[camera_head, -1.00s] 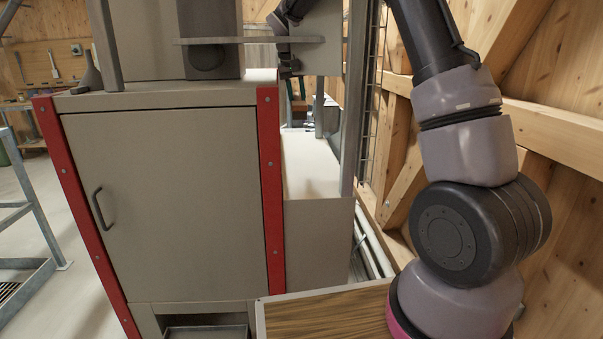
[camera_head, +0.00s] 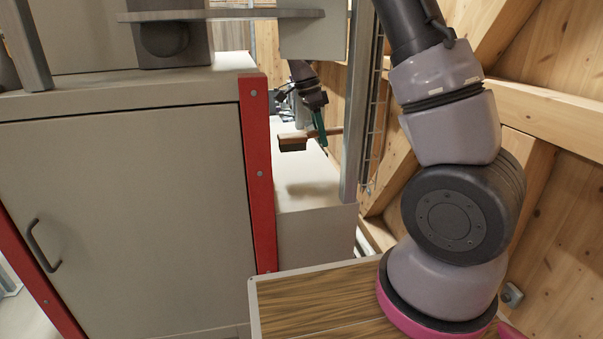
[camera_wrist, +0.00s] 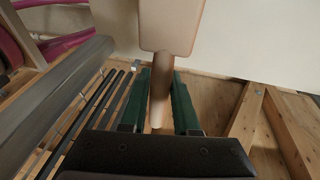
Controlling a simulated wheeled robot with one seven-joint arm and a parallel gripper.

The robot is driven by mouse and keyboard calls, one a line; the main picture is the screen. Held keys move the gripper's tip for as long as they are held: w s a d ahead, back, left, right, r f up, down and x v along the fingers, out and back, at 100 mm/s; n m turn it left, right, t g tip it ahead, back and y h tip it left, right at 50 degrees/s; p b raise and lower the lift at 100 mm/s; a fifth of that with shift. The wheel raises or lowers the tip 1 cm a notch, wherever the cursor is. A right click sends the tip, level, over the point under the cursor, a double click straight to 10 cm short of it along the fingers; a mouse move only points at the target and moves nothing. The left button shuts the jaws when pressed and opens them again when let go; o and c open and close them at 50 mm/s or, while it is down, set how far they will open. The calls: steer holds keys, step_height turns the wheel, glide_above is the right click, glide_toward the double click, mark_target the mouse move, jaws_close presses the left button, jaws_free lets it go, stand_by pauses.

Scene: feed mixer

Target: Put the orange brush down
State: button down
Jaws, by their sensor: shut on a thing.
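The brush (camera_head: 294,141) has an orange-brown wooden body with dark bristles facing down. My gripper (camera_head: 320,140), with green fingers, is shut on its handle. The brush is roughly level above the pale top of the low grey box (camera_head: 315,190) beside the red-edged cabinet, and a soft shadow lies below it. In the wrist view, the brush's handle (camera_wrist: 160,95) passes between the two green fingers, and its broad back points to the top of the picture. The bristles are hidden there.
The red-edged cabinet (camera_head: 130,200) stands on the left, with a grey shelf plate (camera_head: 220,15) above. A metal post (camera_head: 357,100) rises just right of the box. A wooden wall (camera_head: 560,200) closes the right side. The box top looks bare.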

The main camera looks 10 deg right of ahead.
mark_target(323, 177)
step_height(323, 177, down, 9)
steer(key=shift+f, duration=0.15)
steer(key=shift+f, duration=0.1)
stand_by(0.3)
steer(key=c, duration=0.9)
jaws_free()
steer(key=shift+c, duration=0.2)
steer(key=v, duration=1.2)
steer(key=shift+r, duration=0.2)
